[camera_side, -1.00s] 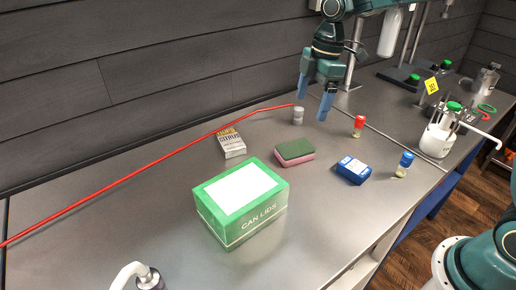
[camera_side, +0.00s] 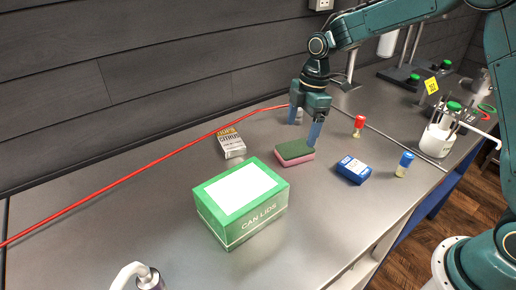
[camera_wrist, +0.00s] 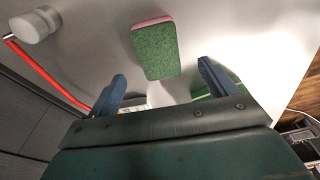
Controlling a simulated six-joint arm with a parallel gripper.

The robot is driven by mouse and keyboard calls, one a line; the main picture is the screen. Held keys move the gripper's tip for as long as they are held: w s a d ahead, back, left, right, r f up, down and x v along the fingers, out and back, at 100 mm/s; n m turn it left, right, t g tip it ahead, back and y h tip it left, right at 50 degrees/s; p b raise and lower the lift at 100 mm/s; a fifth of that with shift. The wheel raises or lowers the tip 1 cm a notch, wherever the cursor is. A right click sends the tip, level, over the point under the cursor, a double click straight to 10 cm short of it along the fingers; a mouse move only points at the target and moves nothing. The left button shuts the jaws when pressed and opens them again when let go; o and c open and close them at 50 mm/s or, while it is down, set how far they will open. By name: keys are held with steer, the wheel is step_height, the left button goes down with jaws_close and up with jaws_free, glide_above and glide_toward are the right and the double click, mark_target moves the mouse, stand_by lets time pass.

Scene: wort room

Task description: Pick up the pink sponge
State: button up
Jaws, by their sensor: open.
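The pink sponge (camera_side: 294,158) has a green scouring top and lies flat on the grey worktop, behind the box of can lids. In the wrist view the sponge (camera_wrist: 155,50) shows green side up with a pink edge, ahead of and between the fingers. My gripper (camera_side: 304,130) is open and empty, with its blue fingers pointing down above and just behind the sponge. The right finger's tip overlaps the sponge's back edge in the side view. The open fingers also show in the wrist view (camera_wrist: 162,82).
A green CAN LIDS box (camera_side: 242,213) stands in front of the sponge. A citrus carton (camera_side: 231,143) lies to the left, a blue box (camera_side: 353,169) to the right. Red-capped (camera_side: 359,126) and blue-capped vials (camera_side: 404,164) stand further right. A red hose (camera_side: 150,166) runs along the back.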

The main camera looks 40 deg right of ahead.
mark_target(296, 148)
steer(key=shift+w+a+f, duration=0.1)
steer(key=shift+a+f, duration=0.05)
steer(key=shift+f, duration=1)
steer(key=shift+w+a+f, duration=0.1)
steer(key=shift+a+f, duration=0.05)
steer(key=shift+f, duration=1.05)
steer(key=shift+a+f, duration=0.15)
steer(key=shift+f, duration=1)
steer(key=c, duration=1.1)
